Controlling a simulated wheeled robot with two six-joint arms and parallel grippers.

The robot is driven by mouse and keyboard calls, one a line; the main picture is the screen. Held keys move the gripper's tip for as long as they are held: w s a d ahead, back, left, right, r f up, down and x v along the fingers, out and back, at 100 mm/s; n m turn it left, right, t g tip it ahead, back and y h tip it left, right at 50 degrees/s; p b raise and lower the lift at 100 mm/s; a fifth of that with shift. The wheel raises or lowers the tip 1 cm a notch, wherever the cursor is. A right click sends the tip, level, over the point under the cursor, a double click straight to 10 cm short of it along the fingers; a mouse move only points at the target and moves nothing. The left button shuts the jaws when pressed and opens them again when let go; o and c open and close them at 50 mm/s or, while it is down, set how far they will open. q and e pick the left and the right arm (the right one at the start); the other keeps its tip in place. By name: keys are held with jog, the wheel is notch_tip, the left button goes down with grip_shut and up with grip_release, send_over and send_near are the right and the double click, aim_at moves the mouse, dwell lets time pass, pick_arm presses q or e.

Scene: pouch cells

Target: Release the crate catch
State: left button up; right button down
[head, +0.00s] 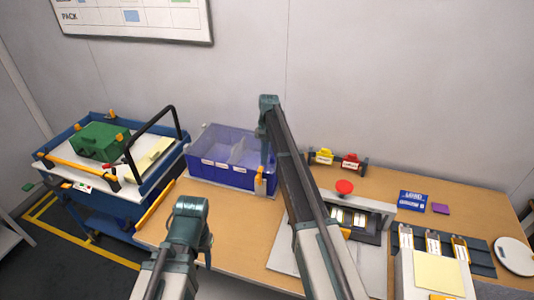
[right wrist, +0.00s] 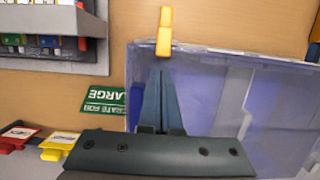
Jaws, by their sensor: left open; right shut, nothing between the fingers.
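The crate (head: 228,178) is a see-through blue box with dividers, standing on the bench; it fills the right of the right wrist view (right wrist: 205,110). Its orange catch (head: 259,183) is at the front right, and it also shows at the crate's edge in the right wrist view (right wrist: 164,32). My right gripper (right wrist: 161,74) is shut and empty, its fingertips pointing at the catch, just short of it in the picture; I cannot tell whether they touch. My left gripper (head: 192,215) is open, in front of the crate and away from it; its fingertips are mostly hidden.
A blue cart (head: 150,185) with a green box (head: 99,142) stands left of the bench. Right of the crate are yellow and red tags (head: 350,161), a fixture with a red button (head: 344,187), and a pouch rack (head: 480,255). A green label (right wrist: 105,102) lies beside the crate.

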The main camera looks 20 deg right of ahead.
jog(key=shift+s+a, duration=0.25)
jog(key=shift+s, duration=0.1)
jog(key=shift+s, duration=0.2)
jog(key=shift+s+a+r+t+h+p, duration=0.1)
jog(key=shift+s+a+t+h+p, duration=0.1)
jog(key=shift+t+h+p, duration=0.3)
jog(key=shift+t, duration=0.3)
